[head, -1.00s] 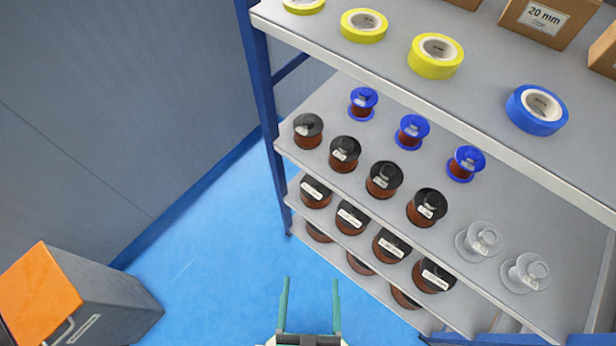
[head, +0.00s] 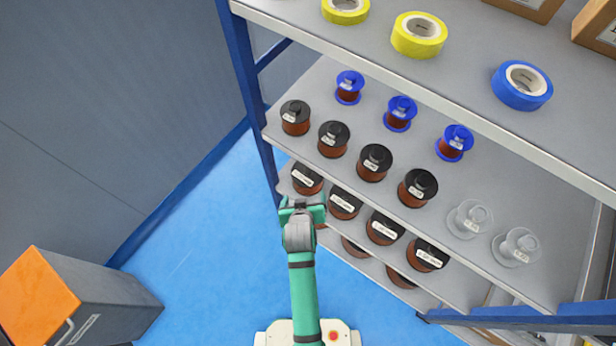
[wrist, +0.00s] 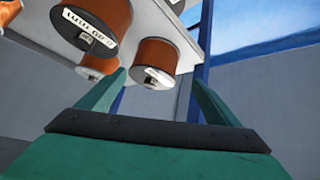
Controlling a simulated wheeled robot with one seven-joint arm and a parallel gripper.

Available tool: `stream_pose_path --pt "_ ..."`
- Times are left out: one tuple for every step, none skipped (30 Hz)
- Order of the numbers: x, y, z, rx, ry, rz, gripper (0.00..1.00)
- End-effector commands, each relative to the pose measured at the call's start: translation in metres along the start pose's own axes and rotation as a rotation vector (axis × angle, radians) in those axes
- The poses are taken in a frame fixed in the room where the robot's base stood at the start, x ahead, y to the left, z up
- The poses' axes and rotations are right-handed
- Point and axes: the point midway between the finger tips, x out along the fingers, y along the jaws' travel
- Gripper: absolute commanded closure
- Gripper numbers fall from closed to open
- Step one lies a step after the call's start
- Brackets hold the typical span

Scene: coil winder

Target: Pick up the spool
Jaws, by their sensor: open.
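Several spools stand on the shelf rack; the frames do not show which one is meant. On the middle shelf are black-topped copper spools, such as the leftmost one (head: 295,118), blue spools (head: 348,87) behind, and clear empty spools (head: 469,218) at right. A lower shelf holds larger black spools with white labels (head: 307,178). My gripper (head: 303,204) is open and empty, at the left front of that lower shelf. In the wrist view my gripper (wrist: 158,82) has a copper spool (wrist: 166,54) with a dark, labelled end beyond its fingers, apart from them.
The blue rack post (head: 250,95) stands close left of the lower spools. The top shelf carries yellow tape rolls (head: 419,35), a blue roll (head: 522,86) and boxes. An orange-topped grey cabinet (head: 80,300) stands at lower left. Blue floor between is clear.

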Motion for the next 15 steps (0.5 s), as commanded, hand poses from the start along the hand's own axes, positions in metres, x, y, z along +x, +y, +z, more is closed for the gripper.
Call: stream_pose_path --pt "0.009 -0.001 -0.017 -0.003 -0.019 0.001 0.15" --pt "0.013 -0.001 -0.024 -0.005 -0.036 0.001 0.15" --pt "0.019 -0.001 -0.032 -0.007 -0.059 0.002 0.15" --pt "0.022 -0.001 -0.039 -0.009 -0.074 0.002 0.15" --pt "0.025 -0.001 -0.045 -0.01 -0.089 0.003 0.15" --pt "0.028 -0.002 -0.052 -0.011 -0.109 0.004 0.15" --pt "0.029 -0.002 -0.057 -0.012 -0.122 0.005 0.15" --pt "0.031 -0.002 -0.061 -0.013 -0.133 0.005 0.15" --pt "0.032 -0.002 -0.067 -0.014 -0.148 0.005 0.15" --pt "0.033 -0.003 -0.07 -0.015 -0.158 0.006 0.15" --pt "0.034 -0.003 -0.073 -0.015 -0.164 0.006 0.15" --pt "0.034 -0.003 -0.075 -0.015 -0.174 0.006 0.15" --pt "0.035 -0.003 -0.077 -0.016 -0.178 0.006 0.15" --pt "0.035 -0.003 -0.079 -0.016 -0.182 0.006 0.15" --pt "0.037 -0.003 -0.079 -0.016 -0.188 0.006 0.15"
